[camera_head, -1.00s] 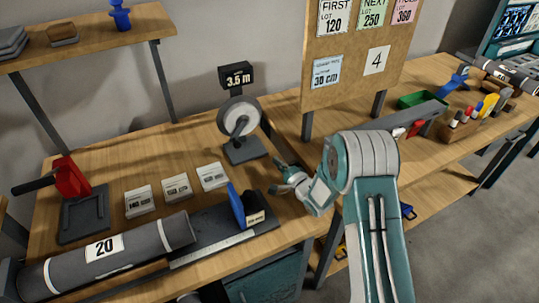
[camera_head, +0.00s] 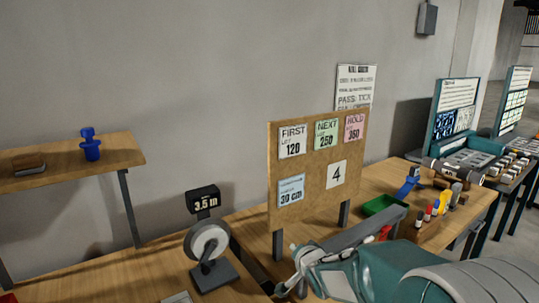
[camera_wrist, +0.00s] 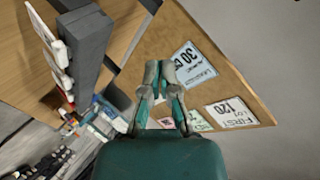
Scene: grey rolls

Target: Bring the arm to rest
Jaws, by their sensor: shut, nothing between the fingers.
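My gripper (camera_wrist: 159,75) shows in the wrist view with its two fingertips close together and nothing between them. In the head view my gripper (camera_head: 287,270) is at the lower middle, in front of the cork board (camera_head: 262,200) and above the bench. My teal arm fills the lower right of the head view and hides part of the bench. The cork board also shows behind the fingers in the wrist view (camera_wrist: 235,90).
A measuring wheel (camera_head: 208,243) with a "3.5 m" sign stands left of my gripper. A grey bar (camera_head: 365,233), a green tray (camera_head: 385,205) and several coloured tools lie right of the board. A shelf (camera_head: 60,165) holds a blue item (camera_head: 90,146). Open air lies above the bench.

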